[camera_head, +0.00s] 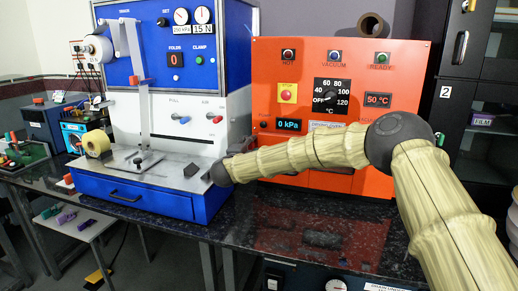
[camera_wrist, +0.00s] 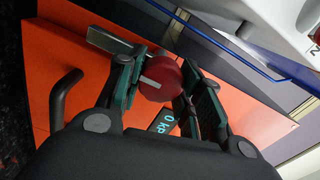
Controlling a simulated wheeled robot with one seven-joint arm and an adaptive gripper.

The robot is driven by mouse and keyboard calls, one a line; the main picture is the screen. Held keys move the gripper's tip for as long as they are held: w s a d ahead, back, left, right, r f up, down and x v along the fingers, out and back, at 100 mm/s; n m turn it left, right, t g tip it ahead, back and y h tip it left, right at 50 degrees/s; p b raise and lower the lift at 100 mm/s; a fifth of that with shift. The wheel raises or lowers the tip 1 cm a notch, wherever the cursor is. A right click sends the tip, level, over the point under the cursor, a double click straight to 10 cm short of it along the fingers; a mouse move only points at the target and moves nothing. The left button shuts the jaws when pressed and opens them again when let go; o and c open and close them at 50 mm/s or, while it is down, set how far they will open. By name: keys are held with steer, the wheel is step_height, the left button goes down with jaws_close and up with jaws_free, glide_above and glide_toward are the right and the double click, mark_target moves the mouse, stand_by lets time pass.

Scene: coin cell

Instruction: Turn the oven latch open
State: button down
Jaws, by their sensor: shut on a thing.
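The oven is the orange cabinet (camera_head: 340,60) with dials and displays, right of centre in the head view. Its orange face (camera_wrist: 75,25) fills much of the wrist view. A round red latch knob (camera_wrist: 160,84) with a pale stripe sits on that face, beside a grey metal bar (camera_wrist: 108,39). My gripper (camera_wrist: 160,72) is shut on the red knob, one finger on each side. The fingers partly cover the knob and bar.
A curved black handle (camera_wrist: 63,96) stands out from the oven face left of my gripper. A blue and white machine (camera_head: 180,110) stands close on the oven's left. The dark bench top (camera_head: 280,232) is clear in front of the oven.

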steer(key=shift+w+d+r, duration=0.15)
steer(key=shift+r, duration=0.25)
steer(key=c, duration=1)
jaws_free()
steer(key=shift+c, duration=0.2)
steer(key=shift+o, duration=0.5)
steer(key=shift+f, duration=0.3)
steer(key=shift+s+a+f, duration=0.1)
steer(key=shift+s+a, duration=0.15)
steer(key=shift+s, duration=0.25)
steer(key=v, duration=1.1)
